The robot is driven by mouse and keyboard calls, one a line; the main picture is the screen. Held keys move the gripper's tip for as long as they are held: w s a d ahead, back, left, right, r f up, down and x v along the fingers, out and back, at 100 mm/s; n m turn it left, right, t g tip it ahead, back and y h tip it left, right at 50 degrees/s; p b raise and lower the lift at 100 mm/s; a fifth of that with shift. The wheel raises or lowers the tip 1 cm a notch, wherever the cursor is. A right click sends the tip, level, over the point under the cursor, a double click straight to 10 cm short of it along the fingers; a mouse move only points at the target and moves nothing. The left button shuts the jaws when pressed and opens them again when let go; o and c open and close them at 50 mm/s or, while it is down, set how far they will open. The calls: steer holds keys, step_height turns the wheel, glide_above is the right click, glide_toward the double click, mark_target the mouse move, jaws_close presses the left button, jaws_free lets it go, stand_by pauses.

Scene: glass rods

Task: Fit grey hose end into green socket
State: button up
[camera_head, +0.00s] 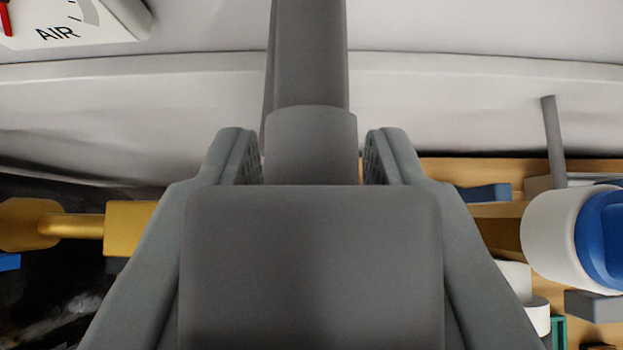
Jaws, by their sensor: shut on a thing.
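My gripper (311,155) is in the middle of the camera_head view, its two blue-grey fingers on either side of a grey hose end. It is shut on the grey hose end (311,135), a smooth collar wider than the grey hose (310,55). The hose runs from the collar up out of the top of the view. A broad dark grey block in front hides the lower part of the collar. No green socket can be made out for sure. A small green piece (558,333) shows at the lower right edge, apart from the gripper; I cannot tell what it is.
A white gauge marked AIR (70,25) is at the upper left. A yellow fitting (130,226) lies at the left. At the right are a wooden surface (445,168), a white and blue cylinder (560,240), and a thin grey rod (554,140). A pale wall (450,100) spans behind.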

steer(key=shift+f, duration=0.35)
steer(key=o, duration=0.8)
steer(key=shift+s, duration=0.1)
steer(key=v, duration=1.1)
stand_by(0.3)
stand_by(0.4)
